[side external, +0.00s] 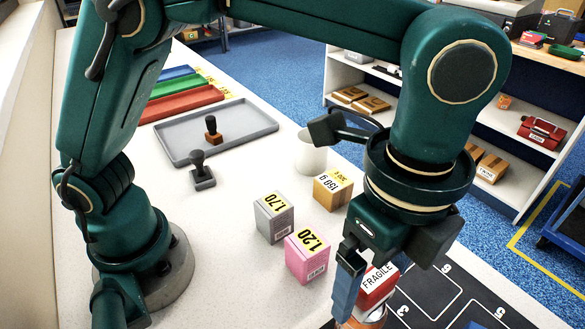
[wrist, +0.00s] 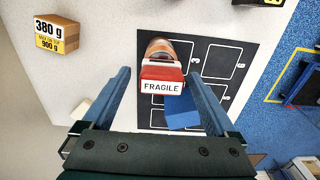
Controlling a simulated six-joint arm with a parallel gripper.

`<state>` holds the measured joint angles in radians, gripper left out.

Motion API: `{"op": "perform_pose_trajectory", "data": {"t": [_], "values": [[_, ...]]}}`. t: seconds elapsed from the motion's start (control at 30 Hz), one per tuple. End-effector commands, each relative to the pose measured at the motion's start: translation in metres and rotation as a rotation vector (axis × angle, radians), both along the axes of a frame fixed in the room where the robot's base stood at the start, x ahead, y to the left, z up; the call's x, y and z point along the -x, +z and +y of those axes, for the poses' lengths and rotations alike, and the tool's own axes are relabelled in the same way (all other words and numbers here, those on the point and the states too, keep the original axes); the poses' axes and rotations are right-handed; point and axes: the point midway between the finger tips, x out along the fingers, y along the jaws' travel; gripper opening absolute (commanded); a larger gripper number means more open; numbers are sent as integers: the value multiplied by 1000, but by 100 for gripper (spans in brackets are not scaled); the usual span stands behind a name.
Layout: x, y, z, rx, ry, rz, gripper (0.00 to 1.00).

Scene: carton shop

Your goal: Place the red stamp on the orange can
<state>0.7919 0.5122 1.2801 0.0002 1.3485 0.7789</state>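A red block with a white FRAGILE label, which I take as the red stamp, shows in the wrist view (wrist: 162,77) and the side view (side external: 376,287). The orange can (wrist: 168,47) is directly under it, and its upper edge shows at the bottom of the side view (side external: 352,324). The block appears to sit on the can, though their contact is partly hidden. My gripper (wrist: 159,76) is open, with one blue finger on each side of the block and gaps between. In the side view, one finger shows left of the block.
A black numbered mat (wrist: 205,50) lies under the can, with a blue item (wrist: 183,112) beside the block. Pink (side external: 307,257), grey (side external: 274,217) and cardboard (side external: 332,189) boxes stand nearby. A grey tray (side external: 180,142) holds a brown-based stamp; a grey stamp (side external: 202,172) stands outside.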

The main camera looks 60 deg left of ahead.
Motion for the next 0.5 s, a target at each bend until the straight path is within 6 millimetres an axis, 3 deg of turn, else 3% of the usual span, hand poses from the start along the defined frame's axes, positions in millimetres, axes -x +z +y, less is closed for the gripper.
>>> {"op": "perform_pose_trajectory", "data": {"t": [0.27,0.5], "values": [[0,3,0,1,0,-1,93],[-1,30,-1,4,0,-4,93]]}}
